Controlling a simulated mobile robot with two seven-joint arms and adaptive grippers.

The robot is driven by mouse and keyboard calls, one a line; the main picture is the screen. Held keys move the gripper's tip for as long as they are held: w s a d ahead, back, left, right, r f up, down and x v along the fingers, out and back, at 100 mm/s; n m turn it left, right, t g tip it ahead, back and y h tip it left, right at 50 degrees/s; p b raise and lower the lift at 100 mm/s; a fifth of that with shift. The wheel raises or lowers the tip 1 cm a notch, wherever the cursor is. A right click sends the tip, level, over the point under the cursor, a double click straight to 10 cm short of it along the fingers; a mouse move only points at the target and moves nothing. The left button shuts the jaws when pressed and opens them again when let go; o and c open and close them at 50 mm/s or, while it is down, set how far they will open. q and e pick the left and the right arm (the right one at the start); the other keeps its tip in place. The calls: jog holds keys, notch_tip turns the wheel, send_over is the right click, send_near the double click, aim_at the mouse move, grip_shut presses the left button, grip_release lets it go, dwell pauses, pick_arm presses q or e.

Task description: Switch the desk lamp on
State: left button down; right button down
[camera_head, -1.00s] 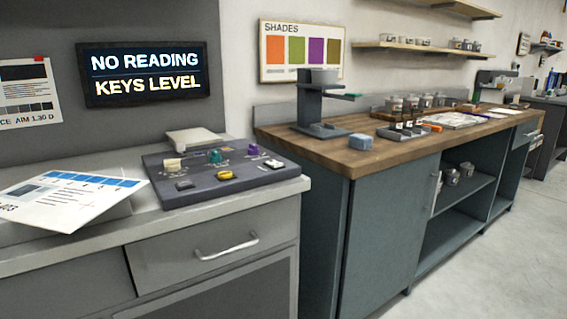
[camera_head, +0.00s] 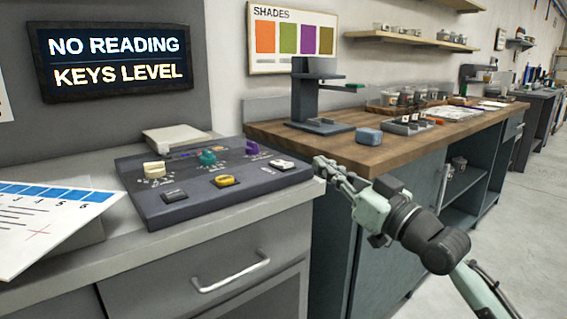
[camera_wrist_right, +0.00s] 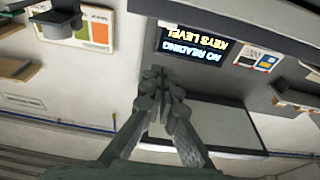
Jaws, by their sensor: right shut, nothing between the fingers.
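A dark control panel (camera_head: 210,180) lies on the grey counter. It carries a cream, a teal (camera_head: 207,158) and a purple knob along the back. Along its front are a black key (camera_head: 174,195), a yellow key (camera_head: 224,181) and a white key (camera_head: 281,164). No thing is plainly a desk lamp; a dark grey post stand (camera_head: 305,95) with a green tab stands on the wooden bench, and I cannot tell its use. My right gripper (camera_head: 322,166) is shut and empty, just right of the panel near the white key. Its closed fingers (camera_wrist_right: 160,78) show in the wrist view. My left gripper is out of view.
A lit sign (camera_head: 115,62) reads "NO READING KEYS LEVEL". A sloped printed sheet (camera_head: 45,225) is left of the panel. A small blue block (camera_head: 368,136) and grey trays (camera_head: 410,126) sit on the wooden bench (camera_head: 350,158). A drawer handle (camera_head: 230,275) juts from the counter front.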

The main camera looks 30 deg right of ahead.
aim_at(294, 172)
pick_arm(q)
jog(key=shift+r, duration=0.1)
pick_arm(e)
jog(key=shift+s+r, duration=0.15)
jog(key=shift+r, duration=0.15)
